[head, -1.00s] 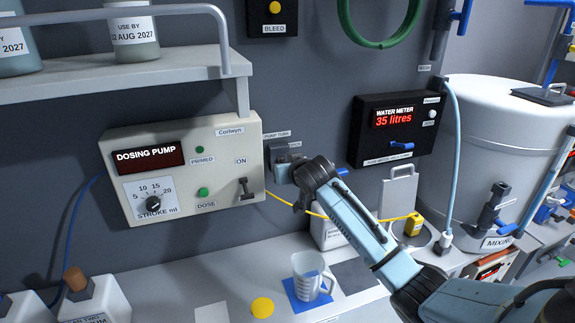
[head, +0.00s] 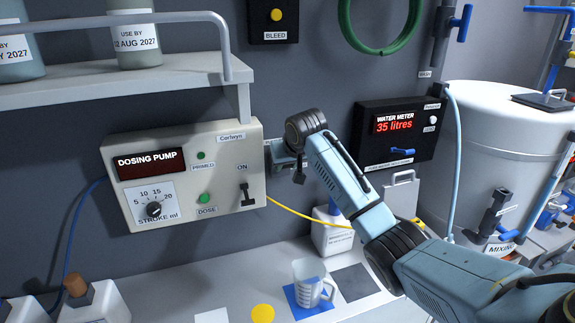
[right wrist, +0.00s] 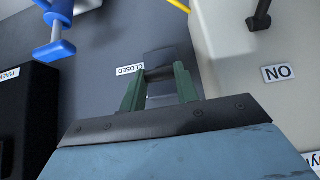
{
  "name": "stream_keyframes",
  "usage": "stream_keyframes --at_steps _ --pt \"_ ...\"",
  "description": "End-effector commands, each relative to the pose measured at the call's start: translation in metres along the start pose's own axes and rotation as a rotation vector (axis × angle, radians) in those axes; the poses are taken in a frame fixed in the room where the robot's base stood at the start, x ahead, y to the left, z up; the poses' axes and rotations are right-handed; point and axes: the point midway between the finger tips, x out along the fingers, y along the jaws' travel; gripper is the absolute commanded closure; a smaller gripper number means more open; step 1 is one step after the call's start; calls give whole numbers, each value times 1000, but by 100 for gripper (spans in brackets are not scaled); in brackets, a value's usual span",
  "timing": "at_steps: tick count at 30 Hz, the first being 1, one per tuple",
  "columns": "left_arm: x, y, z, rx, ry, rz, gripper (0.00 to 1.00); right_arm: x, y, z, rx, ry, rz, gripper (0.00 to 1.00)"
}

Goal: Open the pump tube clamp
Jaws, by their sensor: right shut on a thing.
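The pump tube clamp (head: 272,156) is a small grey fitting on the wall at the right side of the dosing pump (head: 230,152). My right wrist covers much of it in the head view. In the right wrist view, my right gripper (right wrist: 160,76) has its two green fingers around a dark grey part of the clamp (right wrist: 168,60) and is shut on it. A label reading CLOSED (right wrist: 130,70) is beside the fingertips. In the head view, the right gripper (head: 284,160) is at the clamp, its fingers mostly hidden. My left gripper is not in view.
The water meter box (head: 393,133) with a blue lever is right of my forearm. Below are a white bottle (head: 330,238), a clear jug (head: 307,275) on a blue square, and a yellow tube (head: 300,213). A shelf (head: 120,83) juts out at upper left.

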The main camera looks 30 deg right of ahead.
Motion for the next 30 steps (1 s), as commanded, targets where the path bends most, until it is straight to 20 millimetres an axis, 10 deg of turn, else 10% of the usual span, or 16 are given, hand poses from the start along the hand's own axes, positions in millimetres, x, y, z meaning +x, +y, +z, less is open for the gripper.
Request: stream_keyframes --at_steps 8,9,13,30 --pt "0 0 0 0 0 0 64 0 0 0 0 1 -1 92" --pt "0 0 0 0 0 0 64 0 0 0 0 1 -1 64" --pt "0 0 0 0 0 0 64 0 0 0 0 1 0 47" --pt "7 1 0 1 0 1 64 -32 1 -1 0 7 0 47"
